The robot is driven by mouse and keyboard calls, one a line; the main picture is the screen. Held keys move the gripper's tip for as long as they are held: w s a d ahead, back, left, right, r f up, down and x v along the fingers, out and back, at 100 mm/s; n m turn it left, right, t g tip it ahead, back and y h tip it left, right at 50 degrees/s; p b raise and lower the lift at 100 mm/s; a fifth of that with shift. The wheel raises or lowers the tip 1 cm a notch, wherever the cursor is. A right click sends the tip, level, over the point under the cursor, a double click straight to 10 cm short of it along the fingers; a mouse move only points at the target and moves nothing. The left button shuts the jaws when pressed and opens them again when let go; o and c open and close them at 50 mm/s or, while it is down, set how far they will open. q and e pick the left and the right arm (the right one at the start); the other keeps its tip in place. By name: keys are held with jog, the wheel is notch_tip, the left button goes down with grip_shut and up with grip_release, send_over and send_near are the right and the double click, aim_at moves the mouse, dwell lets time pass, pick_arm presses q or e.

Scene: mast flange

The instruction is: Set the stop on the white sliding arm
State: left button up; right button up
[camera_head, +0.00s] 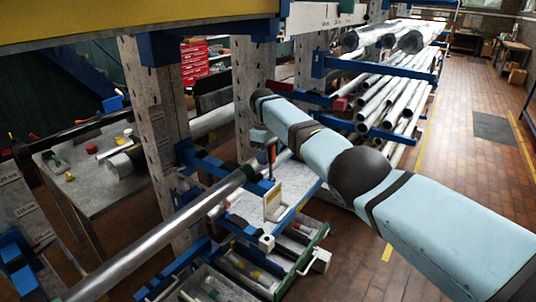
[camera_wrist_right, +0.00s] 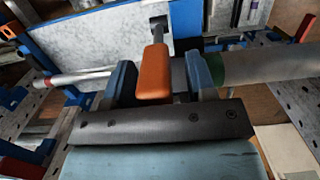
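My right gripper (camera_wrist_right: 157,62) has its two dark blue fingers on either side of an upright orange handle (camera_wrist_right: 154,78). The fingers stand apart, with a gap at the handle's right side; contact on the left is unclear. A grey stem runs from the handle to a dark fitting at the blue beam. In the head view my right arm reaches in from the right, and the orange handle (camera_head: 272,154) shows below its wrist, above a small white plate (camera_head: 273,203), possibly part of the white sliding arm. I cannot tell the stop's setting. My left gripper is out of view.
A long steel tube (camera_head: 150,238) with a green band lies across blue rack arms, close beside the handle. Perforated grey posts (camera_head: 155,100) stand behind. Bundled pipes (camera_head: 392,85) fill the far rack. Open trays (camera_head: 303,240) lie below.

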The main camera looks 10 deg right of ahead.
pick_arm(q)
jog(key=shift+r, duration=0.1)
pick_arm(e)
jog(key=shift+r, duration=0.1)
jog(key=shift+r+p, duration=0.3)
jog(key=shift+p, duration=0.05)
pick_arm(q)
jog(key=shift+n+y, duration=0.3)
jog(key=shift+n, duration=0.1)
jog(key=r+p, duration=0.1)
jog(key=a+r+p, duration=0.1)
jog(key=p, duration=0.1)
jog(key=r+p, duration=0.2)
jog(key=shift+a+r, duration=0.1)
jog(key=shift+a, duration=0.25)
pick_arm(e)
notch_tip(320, 180, up, 13)
jog(key=w+a, duration=0.1)
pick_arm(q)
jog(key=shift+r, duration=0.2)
